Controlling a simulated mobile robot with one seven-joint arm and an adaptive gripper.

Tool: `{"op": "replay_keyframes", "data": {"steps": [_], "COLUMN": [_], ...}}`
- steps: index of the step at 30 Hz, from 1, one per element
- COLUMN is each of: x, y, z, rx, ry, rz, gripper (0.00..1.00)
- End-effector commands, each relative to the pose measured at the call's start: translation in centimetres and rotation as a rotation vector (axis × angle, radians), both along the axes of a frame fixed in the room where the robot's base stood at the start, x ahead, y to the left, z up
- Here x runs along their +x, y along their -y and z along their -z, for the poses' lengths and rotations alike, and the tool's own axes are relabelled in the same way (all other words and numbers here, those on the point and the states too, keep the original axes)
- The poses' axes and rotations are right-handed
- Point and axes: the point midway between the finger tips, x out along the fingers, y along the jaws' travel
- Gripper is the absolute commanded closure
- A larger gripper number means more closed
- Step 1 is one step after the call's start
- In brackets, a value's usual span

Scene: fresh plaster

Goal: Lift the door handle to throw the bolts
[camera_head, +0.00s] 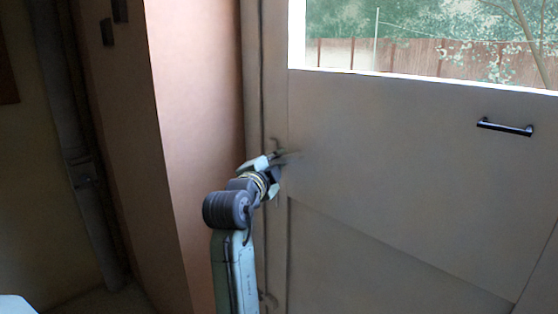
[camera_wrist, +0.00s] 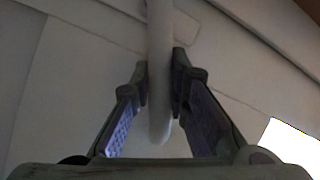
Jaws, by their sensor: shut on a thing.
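The door (camera_head: 390,150) is a plain brownish panel with a window above. Its lever handle (camera_head: 291,157) sits at the door's left edge and points right, roughly level, partly hidden by my gripper (camera_head: 272,169) in the head view. In the wrist view the handle (camera_wrist: 159,115) is a pale rounded bar running down between the two fingers of my gripper (camera_wrist: 160,82). The fingers are closed on it from both sides. Its rounded end hangs past the fingertips toward the palm. The bolts cannot be seen.
A dark bar pull (camera_head: 505,127) is fixed on the door at the right. The window (camera_head: 430,45) shows a fence and greenery. A pinkish wall panel (camera_head: 195,120) stands close left of my arm. The space in front of the door's right part looks clear.

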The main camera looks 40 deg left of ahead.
Motion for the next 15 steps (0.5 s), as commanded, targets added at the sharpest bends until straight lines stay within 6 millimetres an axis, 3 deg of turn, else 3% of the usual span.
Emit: {"op": "replay_keyframes", "data": {"steps": [3, 15], "x": [0.09, 0.08], "y": [-0.20, -0.78], "z": [-0.93, -1.42], "rx": [-0.078, -0.214], "ry": [-0.006, -0.016], "rz": [0.002, 0.002], "gripper": [1.00, 1.00]}}
